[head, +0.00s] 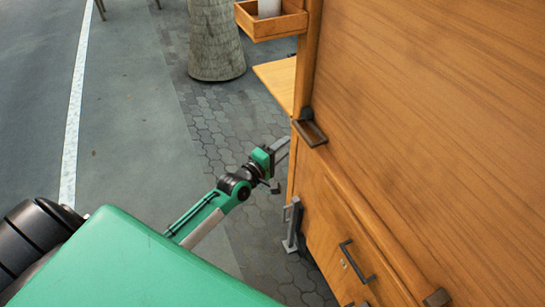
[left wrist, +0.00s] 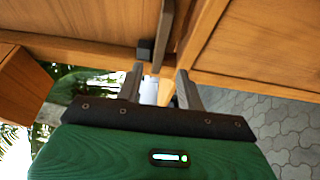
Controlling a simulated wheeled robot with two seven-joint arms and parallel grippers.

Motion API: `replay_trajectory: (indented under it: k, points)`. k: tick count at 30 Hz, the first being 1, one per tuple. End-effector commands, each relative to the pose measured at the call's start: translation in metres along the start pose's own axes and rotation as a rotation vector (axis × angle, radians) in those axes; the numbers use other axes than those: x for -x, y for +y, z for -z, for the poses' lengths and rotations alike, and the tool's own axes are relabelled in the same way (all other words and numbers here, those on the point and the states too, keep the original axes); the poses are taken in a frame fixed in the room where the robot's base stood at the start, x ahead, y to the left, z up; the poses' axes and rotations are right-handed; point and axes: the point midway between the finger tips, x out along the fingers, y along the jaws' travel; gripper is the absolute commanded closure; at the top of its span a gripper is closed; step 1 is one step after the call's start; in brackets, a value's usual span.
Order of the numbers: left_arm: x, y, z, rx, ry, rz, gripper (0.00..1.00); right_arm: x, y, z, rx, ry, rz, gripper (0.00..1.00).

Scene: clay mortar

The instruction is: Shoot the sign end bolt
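My left gripper (head: 281,149) reaches the left edge of the wooden stall, just below a dark metal bracket (head: 309,131). In the left wrist view its two fingers (left wrist: 160,76) stand apart, with no object seen held between them. A dark grey bar (left wrist: 165,32) with a small black block (left wrist: 145,49) lies on the wood just beyond the fingertips. I cannot tell whether this bar is the sign end bolt, or whether a finger touches it. My right gripper is not in view.
A wooden drawer with a dark handle (head: 356,262) and a grey metal fitting (head: 293,226) are low on the stall. A wooden shelf (head: 277,82) and small tray (head: 270,27) jut out above. A tree trunk (head: 216,42) stands behind. Open paving (head: 130,130) lies left.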

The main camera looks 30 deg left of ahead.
Motion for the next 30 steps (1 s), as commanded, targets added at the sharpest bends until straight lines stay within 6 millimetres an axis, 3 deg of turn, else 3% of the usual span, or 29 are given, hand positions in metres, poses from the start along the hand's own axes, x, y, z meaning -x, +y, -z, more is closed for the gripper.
replay_trajectory:
  k: [3, 9, 27, 30]
  points:
    - [0.020, -0.002, 0.001, 0.000, 0.000, 0.002, 0.62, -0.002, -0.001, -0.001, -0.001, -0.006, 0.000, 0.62]
    - [0.039, -0.001, 0.000, 0.000, 0.000, 0.001, 0.62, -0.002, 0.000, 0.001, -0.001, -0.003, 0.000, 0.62]
    - [0.043, 0.000, 0.001, 0.000, 0.001, 0.000, 0.62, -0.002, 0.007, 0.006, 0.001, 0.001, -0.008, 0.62]
    - [0.043, -0.008, 0.002, -0.013, 0.005, 0.015, 0.62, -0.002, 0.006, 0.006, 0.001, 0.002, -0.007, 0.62]
